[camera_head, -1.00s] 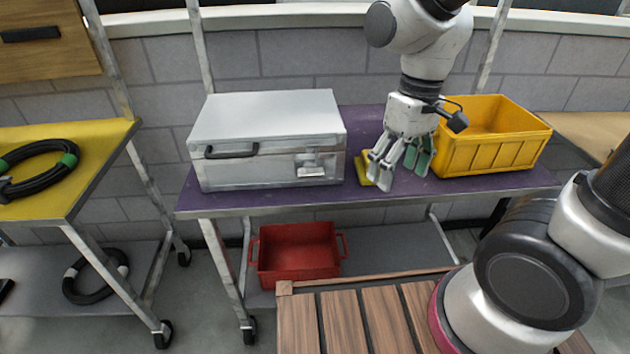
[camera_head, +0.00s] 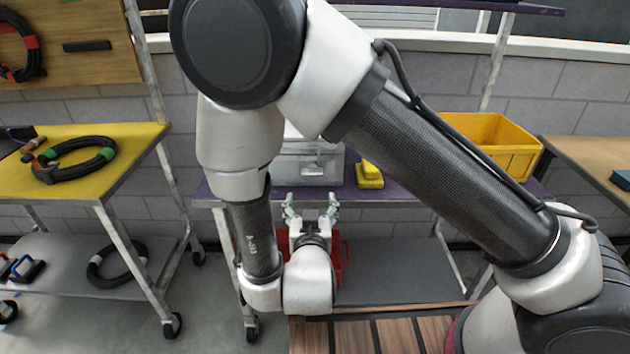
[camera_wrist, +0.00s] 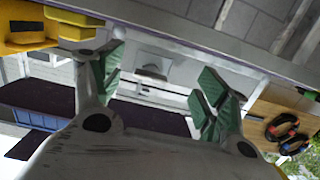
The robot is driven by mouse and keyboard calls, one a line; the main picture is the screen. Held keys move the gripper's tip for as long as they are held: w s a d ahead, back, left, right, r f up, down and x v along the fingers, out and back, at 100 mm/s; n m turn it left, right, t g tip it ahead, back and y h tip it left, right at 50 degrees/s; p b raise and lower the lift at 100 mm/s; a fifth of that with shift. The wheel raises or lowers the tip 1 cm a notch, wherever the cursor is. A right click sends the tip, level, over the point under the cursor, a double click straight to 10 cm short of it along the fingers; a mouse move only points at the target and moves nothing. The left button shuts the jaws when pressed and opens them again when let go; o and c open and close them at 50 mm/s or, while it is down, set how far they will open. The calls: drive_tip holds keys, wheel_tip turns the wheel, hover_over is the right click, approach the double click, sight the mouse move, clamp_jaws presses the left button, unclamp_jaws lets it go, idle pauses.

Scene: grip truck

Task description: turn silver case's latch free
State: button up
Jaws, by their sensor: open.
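The silver case (camera_head: 333,172) stands on the purple tabletop, its left part and most of its lid hidden behind my arm in the head view. Its latch (camera_head: 316,167) shows on the front face, near the right end. My gripper (camera_head: 311,208) is open and empty, in front of the table edge and below the latch in the picture, apart from the case. In the wrist view, which looks upside down, the case front with the latch (camera_wrist: 151,72) shows between the spread green-padded fingers of my gripper (camera_wrist: 161,61). Whether the latch is turned cannot be told.
A yellow block (camera_head: 369,175) lies right of the case, and a yellow bin (camera_head: 510,160) stands farther right. A red crate (camera_head: 346,262) is on the lower shelf behind my gripper. A yellow-topped cart (camera_head: 130,150) with black coils stands left. A purple shelf (camera_head: 450,6) hangs above.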

sight(312, 175)
drive_tip(key=shift+t, duration=0.7)
drive_tip(key=w+r, duration=0.1)
drive_tip(key=w, duration=0.1)
drive_tip(key=w+r, duration=0.1)
drive_tip(key=w, duration=0.2)
drive_tip(key=w+r, duration=0.1)
drive_tip(key=w, duration=0.2)
drive_tip(key=shift+d, duration=0.3)
clamp_jaws()
